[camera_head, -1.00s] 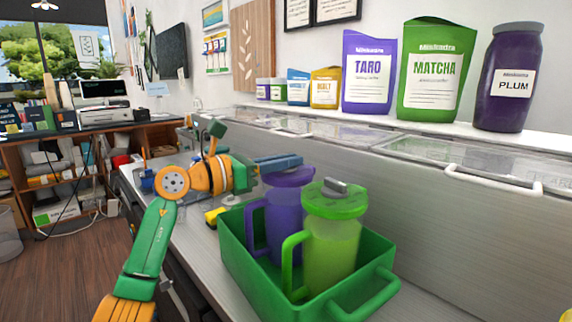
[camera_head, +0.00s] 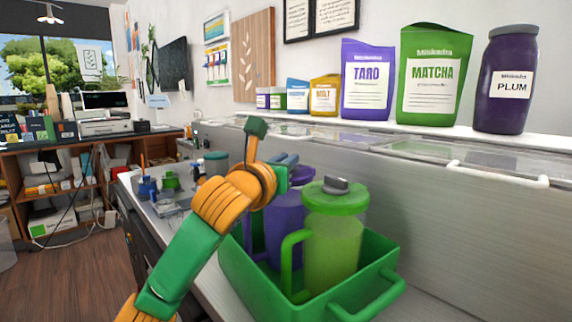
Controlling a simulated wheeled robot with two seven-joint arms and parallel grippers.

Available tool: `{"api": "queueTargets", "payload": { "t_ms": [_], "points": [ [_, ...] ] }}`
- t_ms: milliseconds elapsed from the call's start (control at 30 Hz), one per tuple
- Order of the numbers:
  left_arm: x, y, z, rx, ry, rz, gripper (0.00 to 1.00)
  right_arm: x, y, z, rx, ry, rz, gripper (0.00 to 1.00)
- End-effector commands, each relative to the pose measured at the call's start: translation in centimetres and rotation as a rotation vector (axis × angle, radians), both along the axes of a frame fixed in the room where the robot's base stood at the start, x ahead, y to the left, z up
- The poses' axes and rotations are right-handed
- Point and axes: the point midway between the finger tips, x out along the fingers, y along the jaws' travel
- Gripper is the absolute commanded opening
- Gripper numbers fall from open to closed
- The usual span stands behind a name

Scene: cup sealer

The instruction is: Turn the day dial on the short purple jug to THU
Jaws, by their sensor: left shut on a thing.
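The short purple jug (camera_head: 287,216) stands in a green bin (camera_head: 233,279), behind and left of a green jug (camera_head: 331,246). Its lid and day dial are mostly hidden by my left arm and the green lid. My left gripper (camera_head: 292,168) comes in from the left over the top of the purple jug. Its blue fingers are partly hidden behind my orange wrist, and they are shut on the top of the purple jug, at the dial. The dial's day marking cannot be read. My right gripper is not in view.
The green jug has a grey knob (camera_head: 336,184) on its lid, close to my left gripper. Small containers (camera_head: 171,182) stand on the counter to the left. A steel cabinet front (camera_head: 466,236) rises behind the bin. Pouches and jars line the shelf above.

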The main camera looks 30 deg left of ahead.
Motion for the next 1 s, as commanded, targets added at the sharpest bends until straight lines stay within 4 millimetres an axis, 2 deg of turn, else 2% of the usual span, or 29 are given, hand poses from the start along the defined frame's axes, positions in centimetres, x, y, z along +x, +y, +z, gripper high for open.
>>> {"api": "queueTargets", "payload": {
  "t_ms": [533, 567, 667, 933, 1000],
  "points": [
    [0.04, 0.01, -0.1, 0.0, 0.004, 0.026, 0.0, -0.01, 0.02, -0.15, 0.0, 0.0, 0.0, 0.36],
    [0.04, 0.02, -0.1, 0.0, 0.004, 0.026, 0.16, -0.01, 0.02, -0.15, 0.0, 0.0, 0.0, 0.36],
    [0.04, 0.02, -0.09, 0.0, 0.004, 0.026, 0.43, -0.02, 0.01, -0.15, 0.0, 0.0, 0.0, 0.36],
    [-0.01, 0.02, -0.06, 0.001, 0.002, 0.025, 0.44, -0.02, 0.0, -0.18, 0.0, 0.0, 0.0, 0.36],
    [-0.54, -0.04, -0.2, 0.0, 0.001, 0.026, 0.44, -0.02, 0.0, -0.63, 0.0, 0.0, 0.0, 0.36]
  ]
}}
